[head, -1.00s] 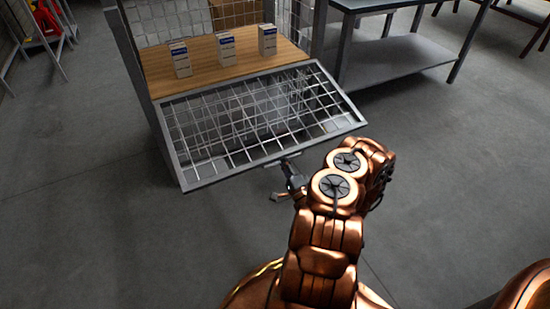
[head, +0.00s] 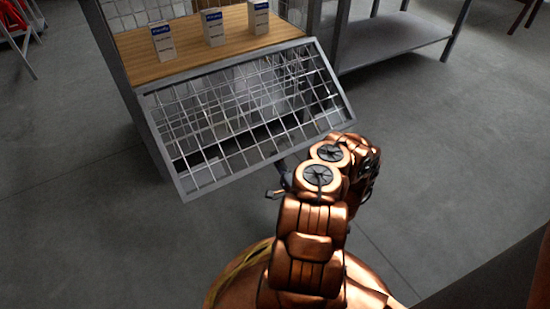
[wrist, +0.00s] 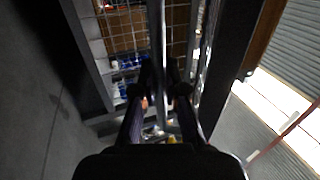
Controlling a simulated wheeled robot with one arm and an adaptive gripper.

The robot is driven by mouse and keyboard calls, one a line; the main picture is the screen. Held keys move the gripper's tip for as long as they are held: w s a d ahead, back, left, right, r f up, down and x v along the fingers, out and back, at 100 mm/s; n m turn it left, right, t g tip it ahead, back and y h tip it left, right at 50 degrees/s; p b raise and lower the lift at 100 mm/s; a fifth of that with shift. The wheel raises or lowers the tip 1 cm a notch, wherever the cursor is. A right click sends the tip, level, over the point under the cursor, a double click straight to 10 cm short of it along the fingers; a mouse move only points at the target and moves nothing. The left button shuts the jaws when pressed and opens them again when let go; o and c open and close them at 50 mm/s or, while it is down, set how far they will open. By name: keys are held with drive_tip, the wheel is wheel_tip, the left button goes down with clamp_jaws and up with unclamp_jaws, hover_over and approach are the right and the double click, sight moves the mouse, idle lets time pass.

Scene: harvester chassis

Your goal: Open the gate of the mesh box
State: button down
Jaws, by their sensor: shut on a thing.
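The mesh box's gate (head: 172,162) is a grey-framed wire panel. In the head view it is swung out and tilted downward from the front edge of the wooden shelf, leaving the box front open. My gripper (head: 281,180) is at the gate's lower outer edge, partly hidden by my copper arm. In the wrist view, my gripper's (wrist: 166,82) two dark fingers are shut on the gate's edge, seen nearly end-on as a bar (wrist: 157,35). The exact contact is too dark to see clearly.
Small white-and-blue cartons (head: 214,28) stand upright on the wooden shelf (head: 187,56) of the mesh box. A grey metal table (head: 390,40) stands right of the box. A red item (head: 14,14) is at the far left. The floor around the gate is clear.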

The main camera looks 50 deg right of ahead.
sight(276, 144)
drive_tip(key=shift+d, duration=0.2)
drive_tip(key=c, duration=1.2)
unclamp_jaws()
drive_tip(key=shift+a, duration=0.1)
drive_tip(key=shift+r, duration=0.2)
drive_tip(key=shift+r, duration=4.85)
drive_tip(key=shift+f, duration=0.1)
drive_tip(key=f, duration=0.3)
drive_tip(key=w+f+b, duration=0.1)
drive_tip(key=f, duration=0.2)
drive_tip(key=f+b, duration=0.1)
drive_tip(key=f, duration=0.1)
drive_tip(key=shift+w+d+f, duration=0.2)
drive_tip(key=shift+w+f, duration=0.15)
drive_tip(key=shift+f, duration=0.05)
